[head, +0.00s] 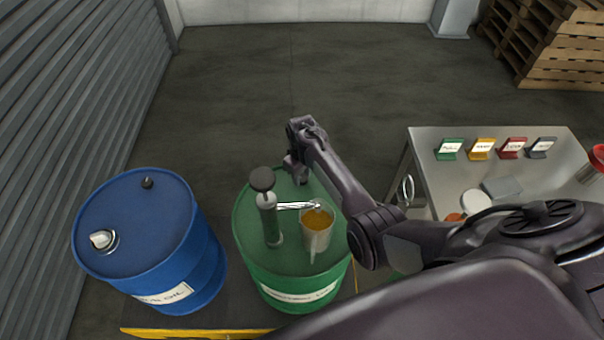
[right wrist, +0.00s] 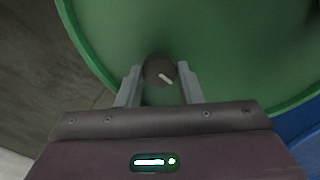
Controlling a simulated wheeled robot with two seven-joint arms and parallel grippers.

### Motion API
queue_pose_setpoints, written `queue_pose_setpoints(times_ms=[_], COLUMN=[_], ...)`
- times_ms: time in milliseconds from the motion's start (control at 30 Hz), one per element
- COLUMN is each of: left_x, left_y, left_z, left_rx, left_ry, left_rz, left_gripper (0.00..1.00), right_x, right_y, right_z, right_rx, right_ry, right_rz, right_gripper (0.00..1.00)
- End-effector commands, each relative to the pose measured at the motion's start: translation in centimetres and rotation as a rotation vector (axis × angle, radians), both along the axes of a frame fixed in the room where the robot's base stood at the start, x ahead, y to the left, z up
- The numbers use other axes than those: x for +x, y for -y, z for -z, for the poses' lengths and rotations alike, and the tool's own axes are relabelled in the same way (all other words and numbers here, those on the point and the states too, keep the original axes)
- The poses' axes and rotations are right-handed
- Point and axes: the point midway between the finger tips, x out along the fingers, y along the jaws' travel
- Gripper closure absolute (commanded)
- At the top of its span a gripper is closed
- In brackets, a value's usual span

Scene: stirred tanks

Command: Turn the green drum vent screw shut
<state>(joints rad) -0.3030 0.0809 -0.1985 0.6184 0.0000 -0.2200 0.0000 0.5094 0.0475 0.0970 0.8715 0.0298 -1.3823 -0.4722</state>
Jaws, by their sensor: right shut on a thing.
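The green drum (head: 290,258) stands in the middle of the head view, with its label facing the front. My right gripper (head: 301,178) is over the far part of its lid. In the right wrist view the vent screw (right wrist: 158,71) is a small dark round knob with a white line, near the rim of the green lid (right wrist: 230,50). My right gripper (right wrist: 160,70) has one finger on each side of the knob and is shut on it. In the head view the gripper hides the screw. My left gripper is not in view.
A hand pump (head: 269,215) and a clear jug (head: 317,238) of amber liquid stand on the green lid. A blue drum (head: 185,255) is at the left. A grey bench (head: 425,150) with coloured label cards is at the right.

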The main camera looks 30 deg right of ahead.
Motion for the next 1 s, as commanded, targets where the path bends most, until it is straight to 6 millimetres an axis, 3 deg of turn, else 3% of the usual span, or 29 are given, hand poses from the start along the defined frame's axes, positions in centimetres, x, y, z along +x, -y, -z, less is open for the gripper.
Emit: queue_pose_setpoints(times_ms=[367,1000], left_x=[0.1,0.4], left_y=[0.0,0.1], left_z=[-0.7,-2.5], left_rx=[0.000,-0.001], left_ry=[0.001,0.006], left_rz=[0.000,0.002], left_gripper=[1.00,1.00], right_x=[0.0,0.0], right_y=[0.0,-0.1], right_z=[-0.1,-0.1], right_rx=[0.000,0.000], right_ry=[-0.002,-0.003], right_rz=[0.113,0.690], right_gripper=[0.89,0.89])
